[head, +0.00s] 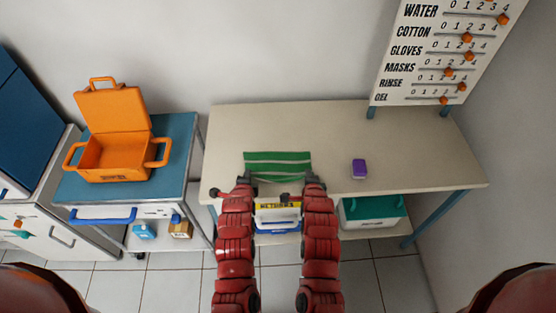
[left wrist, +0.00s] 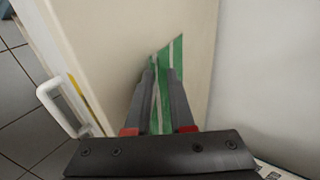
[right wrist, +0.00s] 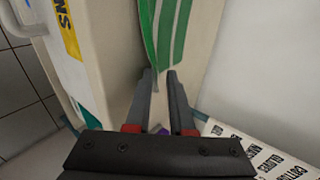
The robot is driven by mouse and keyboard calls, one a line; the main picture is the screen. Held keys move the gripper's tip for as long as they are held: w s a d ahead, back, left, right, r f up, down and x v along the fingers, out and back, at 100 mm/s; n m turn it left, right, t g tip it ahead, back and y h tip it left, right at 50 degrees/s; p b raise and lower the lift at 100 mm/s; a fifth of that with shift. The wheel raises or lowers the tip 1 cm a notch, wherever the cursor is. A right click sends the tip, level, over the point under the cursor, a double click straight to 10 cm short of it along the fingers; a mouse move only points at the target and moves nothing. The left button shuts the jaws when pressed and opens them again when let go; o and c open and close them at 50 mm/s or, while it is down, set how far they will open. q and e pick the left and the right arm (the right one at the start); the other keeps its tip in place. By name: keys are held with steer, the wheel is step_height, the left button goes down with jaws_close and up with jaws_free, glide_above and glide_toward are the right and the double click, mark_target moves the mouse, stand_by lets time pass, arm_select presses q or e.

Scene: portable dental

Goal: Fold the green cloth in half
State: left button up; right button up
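The green cloth (head: 278,163) with pale stripes lies flat near the front edge of the beige table. My left gripper (head: 247,180) is at its front left corner, and my right gripper (head: 314,178) is at its front right corner. In the left wrist view, the cloth (left wrist: 176,62) shows beyond and between the fingers, which stand a little apart. In the right wrist view, the cloth (right wrist: 165,30) extends ahead of the slightly parted fingertips (right wrist: 160,72). Both grippers look open; contact with the cloth is unclear.
A small purple box (head: 359,168) sits on the table right of the cloth. The table (head: 420,160) is otherwise clear. A lower shelf holds a teal-lidded bin (head: 372,211). An open orange case (head: 115,150) stands on a blue-topped cart at left. A sign board (head: 440,50) stands back right.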

arm_select(q)
steer(key=o, duration=0.5)
steer(key=shift+c, duration=0.2)
arm_select(e)
steer(key=o, duration=0.5)
steer(key=shift+c, duration=0.2)
arm_select(q)
steer(key=shift+r, duration=0.1)
arm_select(e)
steer(key=shift+r, duration=0.1)
arm_select(q)
steer(key=s+r, duration=0.6)
steer(key=r, duration=0.2)
steer(key=shift+r, duration=0.4)
arm_select(e)
steer(key=s+r, duration=0.6)
steer(key=r, duration=0.2)
steer(key=shift+r, duration=0.4)
